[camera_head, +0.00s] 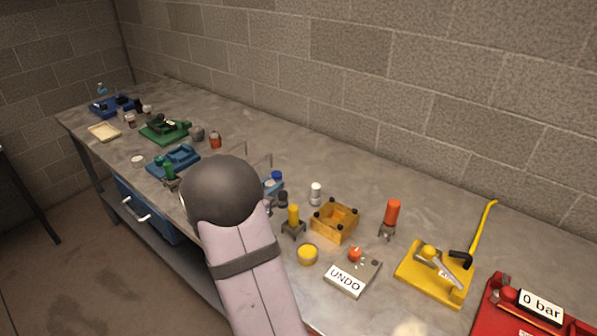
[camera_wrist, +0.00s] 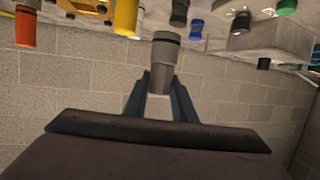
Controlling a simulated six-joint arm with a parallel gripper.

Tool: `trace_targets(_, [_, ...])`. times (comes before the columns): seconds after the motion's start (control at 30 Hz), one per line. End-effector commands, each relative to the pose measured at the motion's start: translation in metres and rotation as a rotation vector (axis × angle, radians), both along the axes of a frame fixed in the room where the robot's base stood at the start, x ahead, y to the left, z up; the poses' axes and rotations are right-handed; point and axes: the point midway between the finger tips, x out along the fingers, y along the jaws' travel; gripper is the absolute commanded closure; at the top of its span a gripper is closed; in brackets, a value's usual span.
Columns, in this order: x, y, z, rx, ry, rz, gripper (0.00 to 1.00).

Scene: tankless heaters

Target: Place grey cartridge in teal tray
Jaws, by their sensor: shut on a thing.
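The grey cartridge (camera_wrist: 165,52), a grey cylinder with a dark band near one end, is in the wrist view. My gripper (camera_wrist: 161,82) is shut on its lower-pictured end, one finger on each side. The cartridge appears held clear of the bench, and the wrist view looks upside down. In the head view my arm's dark rounded joint and pink link hide the gripper and cartridge. A blue-teal tray (camera_head: 183,153) lies on the bench left of my arm, with a green-topped cylinder (camera_head: 169,170) at its front edge.
A yellow cylinder on a stand (camera_head: 293,215), an orange-yellow box (camera_head: 336,222), a white-capped bottle (camera_head: 316,191) and an UNDO box (camera_head: 352,277) stand right of my arm. Thin wire brackets (camera_head: 262,158) rise behind my arm. A green tray (camera_head: 160,135) lies farther left.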

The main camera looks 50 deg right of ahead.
Motion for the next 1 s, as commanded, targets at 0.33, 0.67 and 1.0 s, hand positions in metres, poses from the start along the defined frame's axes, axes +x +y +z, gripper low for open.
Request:
trace_targets(0.33, [0.019, 0.065, -0.014, -0.001, 0.000, -0.020, 0.99])
trace_targets(0.67, [0.019, 0.071, -0.019, -0.001, -0.003, -0.026, 0.99])
trace_targets(1.0, [0.019, 0.071, -0.038, -0.001, -0.002, -0.025, 0.99])
